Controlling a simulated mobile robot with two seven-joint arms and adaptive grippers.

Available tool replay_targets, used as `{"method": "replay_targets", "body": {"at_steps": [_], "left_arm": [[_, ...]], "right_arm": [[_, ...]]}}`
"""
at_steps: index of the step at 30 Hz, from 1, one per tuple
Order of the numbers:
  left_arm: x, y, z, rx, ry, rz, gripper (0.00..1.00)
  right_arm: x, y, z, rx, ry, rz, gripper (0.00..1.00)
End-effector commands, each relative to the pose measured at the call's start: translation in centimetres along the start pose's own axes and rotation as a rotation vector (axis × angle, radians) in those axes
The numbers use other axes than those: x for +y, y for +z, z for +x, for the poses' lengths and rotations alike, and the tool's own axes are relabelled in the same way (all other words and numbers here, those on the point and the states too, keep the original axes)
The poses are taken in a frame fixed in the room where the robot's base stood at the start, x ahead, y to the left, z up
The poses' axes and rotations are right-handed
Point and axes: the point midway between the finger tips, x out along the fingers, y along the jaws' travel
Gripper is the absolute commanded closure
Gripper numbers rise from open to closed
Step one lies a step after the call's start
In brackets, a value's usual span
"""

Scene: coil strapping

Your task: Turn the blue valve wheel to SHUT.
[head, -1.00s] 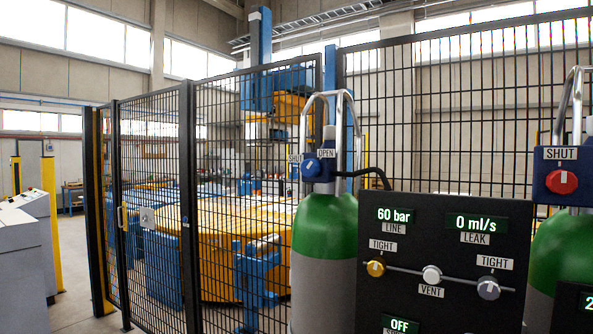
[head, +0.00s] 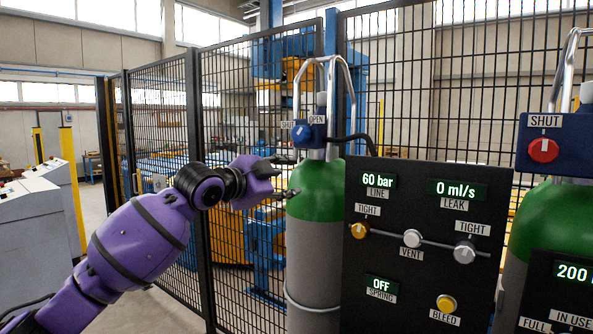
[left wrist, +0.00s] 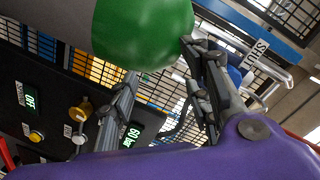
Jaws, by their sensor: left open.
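The blue valve wheel (head: 303,134) sits on top of the green-shouldered cylinder (head: 317,192) in the head view, with a SHUT label on its left and an OPEN label on its right. Its white mark is too small to read for certain. My left gripper (head: 288,177) is open and empty, below and slightly left of the wheel, close in front of the cylinder's green shoulder. In the left wrist view, the open fingers (left wrist: 160,62) lie near the green cylinder (left wrist: 140,30). A bit of blue valve (left wrist: 234,76) shows behind one finger, beside the SHUT label. My right gripper is out of view.
A metal guard handle (head: 346,85) rises around the valve. A black gauge panel (head: 415,262) stands right of the cylinder. A second cylinder with a red wheel (head: 543,150) stands at far right. A mesh fence (head: 160,110) runs behind.

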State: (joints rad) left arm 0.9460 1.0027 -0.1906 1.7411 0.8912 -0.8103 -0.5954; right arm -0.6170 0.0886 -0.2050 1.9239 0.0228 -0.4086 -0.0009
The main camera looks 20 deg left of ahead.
Motion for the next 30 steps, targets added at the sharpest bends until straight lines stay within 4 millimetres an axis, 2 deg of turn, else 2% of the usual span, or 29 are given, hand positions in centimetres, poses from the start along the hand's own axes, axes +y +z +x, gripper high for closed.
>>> {"method": "replay_targets", "body": {"at_steps": [1, 3, 6, 11, 21, 25, 30], "left_arm": [[-3.0, -1.7, -0.6, 0.023, -0.034, 0.022, 0.56], [-5.8, -3.4, -1.3, 0.048, -0.064, 0.04, 0.56], [-7.8, -4.8, -1.9, 0.07, -0.088, 0.054, 0.56], [-8.5, -5.3, -0.9, 0.077, -0.094, 0.055, 0.56], [-9.1, -5.8, 4.2, 0.077, -0.096, 0.055, 0.56], [-9.1, -5.8, 5.2, 0.076, -0.096, 0.055, 0.56], [-9.1, -5.8, 5.6, 0.075, -0.095, 0.057, 0.56]], "right_arm": [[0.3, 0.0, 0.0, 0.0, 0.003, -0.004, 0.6], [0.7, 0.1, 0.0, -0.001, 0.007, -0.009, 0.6], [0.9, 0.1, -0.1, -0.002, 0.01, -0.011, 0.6], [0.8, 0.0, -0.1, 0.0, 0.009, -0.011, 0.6], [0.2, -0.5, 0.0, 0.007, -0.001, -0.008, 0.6], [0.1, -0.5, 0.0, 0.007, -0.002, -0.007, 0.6], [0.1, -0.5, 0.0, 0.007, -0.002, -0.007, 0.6]]}}
